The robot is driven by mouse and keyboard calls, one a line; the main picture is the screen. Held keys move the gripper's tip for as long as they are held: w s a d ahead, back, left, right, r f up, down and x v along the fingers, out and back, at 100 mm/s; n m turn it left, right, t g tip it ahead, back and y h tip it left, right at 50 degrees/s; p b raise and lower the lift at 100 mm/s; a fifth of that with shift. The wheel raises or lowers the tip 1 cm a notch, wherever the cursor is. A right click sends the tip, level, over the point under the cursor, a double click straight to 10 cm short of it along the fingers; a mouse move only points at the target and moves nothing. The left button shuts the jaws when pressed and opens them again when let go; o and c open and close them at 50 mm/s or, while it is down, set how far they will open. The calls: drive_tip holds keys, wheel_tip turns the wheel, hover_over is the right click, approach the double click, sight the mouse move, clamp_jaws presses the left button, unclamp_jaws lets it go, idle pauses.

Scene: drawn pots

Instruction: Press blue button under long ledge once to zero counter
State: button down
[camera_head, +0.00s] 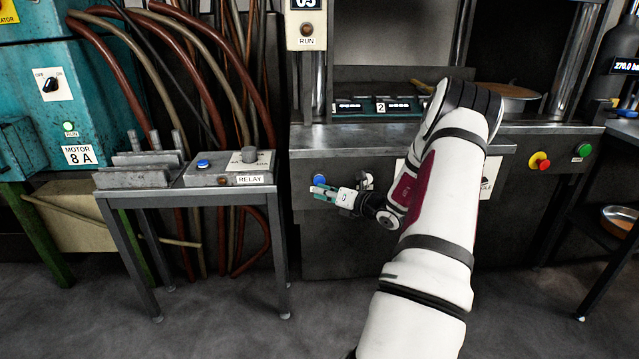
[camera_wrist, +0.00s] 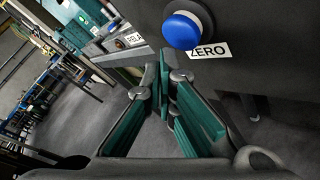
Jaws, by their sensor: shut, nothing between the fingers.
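The blue button (camera_head: 320,180) is on the dark front panel below the long grey ledge (camera_head: 350,138). In the wrist view the blue button (camera_wrist: 184,29) is large, in a metal ring, with a white ZERO label (camera_wrist: 211,51) beside it. My gripper (camera_head: 322,190) is shut and empty, with its fingers at the button's lower edge in the head view. In the wrist view my gripper (camera_wrist: 163,65) has its green-padded fingertips together just below and left of the button. I cannot tell whether they touch it.
A small metal table (camera_head: 190,195) at left carries a relay box (camera_head: 228,168) with another blue button (camera_head: 203,163). A red button (camera_head: 540,160) and a green button (camera_head: 582,150) are at the panel's right. The floor in front is clear.

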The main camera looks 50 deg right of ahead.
drive_tip(key=shift+w+d, duration=0.1)
idle(0.3)
drive_tip(key=shift+w+d, duration=0.2)
drive_tip(key=shift+w+d, duration=0.4)
drive_tip(key=shift+d, duration=0.1)
idle(1.1)
drive_tip(key=shift+s+a, duration=0.1)
drive_tip(key=shift+s+a+p, duration=0.35)
drive_tip(key=shift+s+a, duration=0.25)
drive_tip(key=shift+a, duration=0.1)
drive_tip(key=shift+a, duration=0.1)
drive_tip(key=shift+s+a+p, duration=0.85)
drive_tip(key=shift+s+a, duration=0.8)
drive_tip(key=shift+a, duration=0.2)
